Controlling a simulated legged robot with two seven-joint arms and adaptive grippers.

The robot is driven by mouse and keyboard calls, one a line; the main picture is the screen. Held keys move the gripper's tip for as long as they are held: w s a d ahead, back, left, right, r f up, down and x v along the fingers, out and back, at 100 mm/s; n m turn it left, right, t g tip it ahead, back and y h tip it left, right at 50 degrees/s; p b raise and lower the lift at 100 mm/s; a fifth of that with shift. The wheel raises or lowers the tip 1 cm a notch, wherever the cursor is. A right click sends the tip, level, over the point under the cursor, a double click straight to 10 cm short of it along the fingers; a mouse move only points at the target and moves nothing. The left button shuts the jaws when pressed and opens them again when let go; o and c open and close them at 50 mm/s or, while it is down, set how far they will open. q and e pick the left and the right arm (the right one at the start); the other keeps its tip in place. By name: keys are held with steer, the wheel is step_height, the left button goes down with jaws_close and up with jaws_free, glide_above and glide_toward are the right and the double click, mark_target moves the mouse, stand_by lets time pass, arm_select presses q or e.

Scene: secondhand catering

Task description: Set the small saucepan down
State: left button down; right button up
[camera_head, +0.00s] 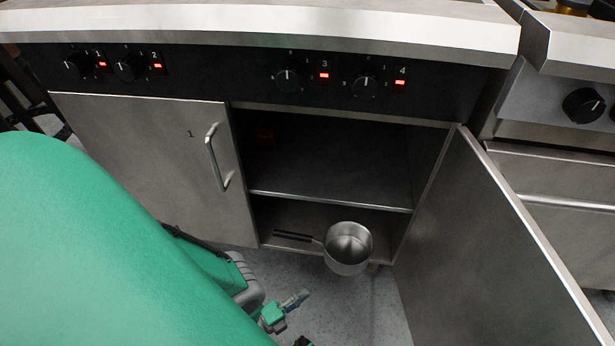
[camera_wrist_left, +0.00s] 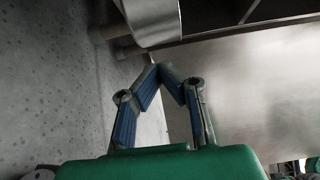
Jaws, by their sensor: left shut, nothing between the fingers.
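The small saucepan (camera_head: 348,252) is a shiny metal pot with a dark handle pointing left. In the head view it stands upright at the front of the open cabinet's lower shelf (camera_head: 280,219), its body covering part of the shelf's front edge. Part of the pot also shows at the top of the left wrist view (camera_wrist_left: 152,20). My left gripper (camera_head: 297,300) is low in front of the cabinet, below and left of the pot and apart from it. In the wrist view its blue-lined fingers (camera_wrist_left: 170,70) meet at the tips, empty. My right gripper is not in view.
The open cabinet door (camera_head: 480,240) swings out on the right. The closed door (camera_head: 150,150) with a bar handle is on the left. A middle shelf (camera_head: 330,200) runs above the pot. Speckled floor (camera_head: 360,310) is clear in front. A control panel with knobs runs above.

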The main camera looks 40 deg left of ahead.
arm_select(q)
steer(key=b, duration=0.2)
glide_toward(332, 263)
steer(key=w+d, duration=0.4)
steer(key=w, duration=0.1)
steer(key=w+a, duration=0.1)
steer(key=shift+w+a+f, duration=0.15)
steer(key=shift+w+a, duration=0.1)
steer(key=shift+w, duration=0.15)
steer(key=shift+w+a, duration=0.25)
steer(key=shift+w, duration=0.15)
